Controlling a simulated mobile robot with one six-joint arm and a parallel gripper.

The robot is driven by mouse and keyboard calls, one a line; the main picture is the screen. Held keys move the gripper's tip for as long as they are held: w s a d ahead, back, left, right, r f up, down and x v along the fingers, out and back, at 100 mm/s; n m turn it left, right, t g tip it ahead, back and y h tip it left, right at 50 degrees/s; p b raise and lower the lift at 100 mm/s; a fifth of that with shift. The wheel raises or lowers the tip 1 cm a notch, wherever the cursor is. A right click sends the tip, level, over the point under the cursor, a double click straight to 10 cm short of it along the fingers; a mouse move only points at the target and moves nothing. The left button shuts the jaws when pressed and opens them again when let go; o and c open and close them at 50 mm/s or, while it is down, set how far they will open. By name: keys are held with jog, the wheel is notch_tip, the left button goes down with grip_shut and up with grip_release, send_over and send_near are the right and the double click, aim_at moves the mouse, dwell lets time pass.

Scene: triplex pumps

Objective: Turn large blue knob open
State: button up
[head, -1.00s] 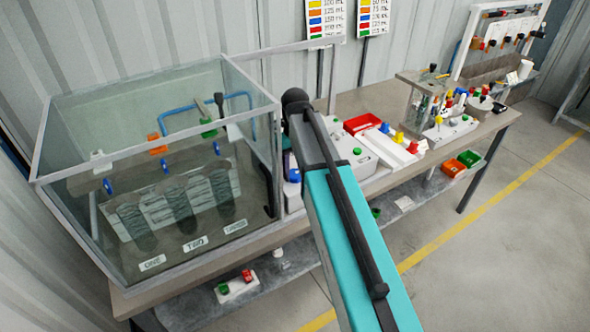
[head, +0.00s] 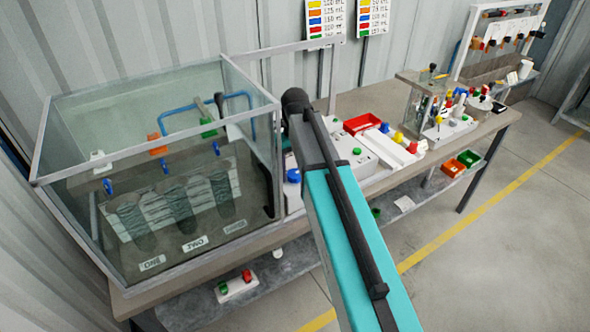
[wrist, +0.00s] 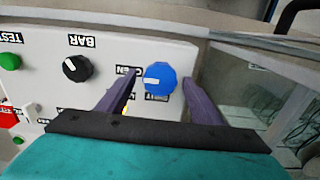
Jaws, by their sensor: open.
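The large blue knob (wrist: 160,78) sits on a white panel in the wrist view, with a pale pointer mark toward its left side. Upside-down labels lie around it, partly hidden by the left finger. My gripper (wrist: 158,92) is open, with one purple finger on each side of the knob. The left finger is a little away from it and the right finger is close; I cannot tell whether it touches. In the head view the blue knob (head: 293,176) shows just left of my arm, beside the glass tank. My fingers are hidden there.
A black knob (wrist: 77,68) marked BAR and a green button (wrist: 10,62) share the panel. The glass tank (head: 160,250) stands close to the knob's side. A red tray (head: 362,123) and other devices stand farther along the bench.

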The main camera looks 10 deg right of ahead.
aim_at(295, 173)
jog(key=shift+r, duration=0.15)
notch_tip(295, 173, up, 14)
jog(key=p, duration=0.7)
jog(key=shift+f, duration=0.25)
dwell(0.4)
